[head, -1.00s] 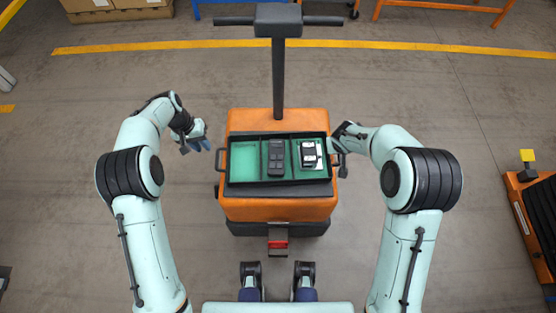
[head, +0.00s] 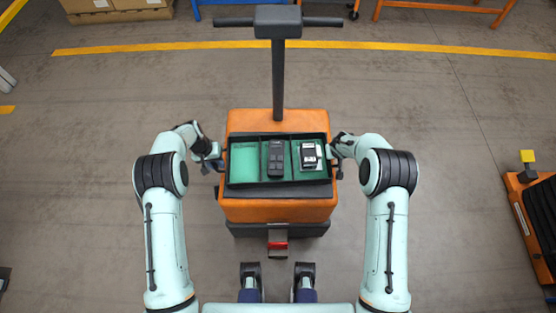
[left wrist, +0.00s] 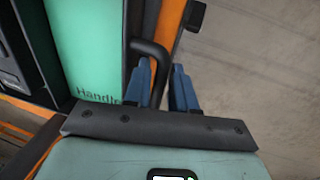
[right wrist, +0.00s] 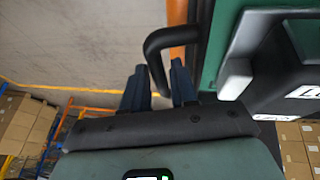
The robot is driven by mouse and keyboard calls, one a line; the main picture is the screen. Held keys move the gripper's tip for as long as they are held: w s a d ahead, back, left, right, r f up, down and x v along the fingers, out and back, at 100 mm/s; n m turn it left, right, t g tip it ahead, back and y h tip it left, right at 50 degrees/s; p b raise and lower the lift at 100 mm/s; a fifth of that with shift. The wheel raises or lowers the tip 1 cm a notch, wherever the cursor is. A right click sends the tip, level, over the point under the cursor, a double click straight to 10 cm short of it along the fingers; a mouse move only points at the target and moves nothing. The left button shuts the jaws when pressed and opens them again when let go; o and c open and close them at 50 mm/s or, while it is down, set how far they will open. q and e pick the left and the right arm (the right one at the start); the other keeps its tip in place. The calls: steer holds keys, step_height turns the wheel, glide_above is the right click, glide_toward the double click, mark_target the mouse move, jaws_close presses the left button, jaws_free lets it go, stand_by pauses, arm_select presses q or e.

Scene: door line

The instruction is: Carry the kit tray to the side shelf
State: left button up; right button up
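The kit tray (head: 245,185) is black with green-lined compartments. It sits level on an orange cart. Its left compartment looks empty, the middle one holds a dark grey device (head: 275,158), and the right one holds a black-and-white item (head: 309,155). My left gripper (head: 215,162) is at the tray's left handle; in the left wrist view its blue fingers (left wrist: 161,85) stand apart on either side of the dark handle (left wrist: 152,52). My right gripper (head: 337,165) is at the right handle; in the right wrist view its fingers (right wrist: 158,82) also stand apart around the handle (right wrist: 154,48).
The orange cart (head: 277,209) has a dark upright post with a crossbar (head: 278,70) behind the tray. Another low orange unit (head: 524,200) stands at the right edge. Boxes (head: 110,14) are at the back left.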

arm_select(q)
steer(key=shift+f, duration=0.35)
arm_select(e)
steer(key=shift+w+f, duration=0.1)
steer(key=shift+f, duration=0.2)
arm_select(q)
steer(key=shift+c, duration=0.3)
arm_select(e)
steer(key=shift+c, duration=0.2)
arm_select(q)
jaws_close()
arm_select(e)
jaws_close()
arm_select(q)
steer(key=shift+r, duration=0.15)
arm_select(e)
steer(key=shift+w+r, duration=0.1)
steer(key=shift+r, duration=0.05)
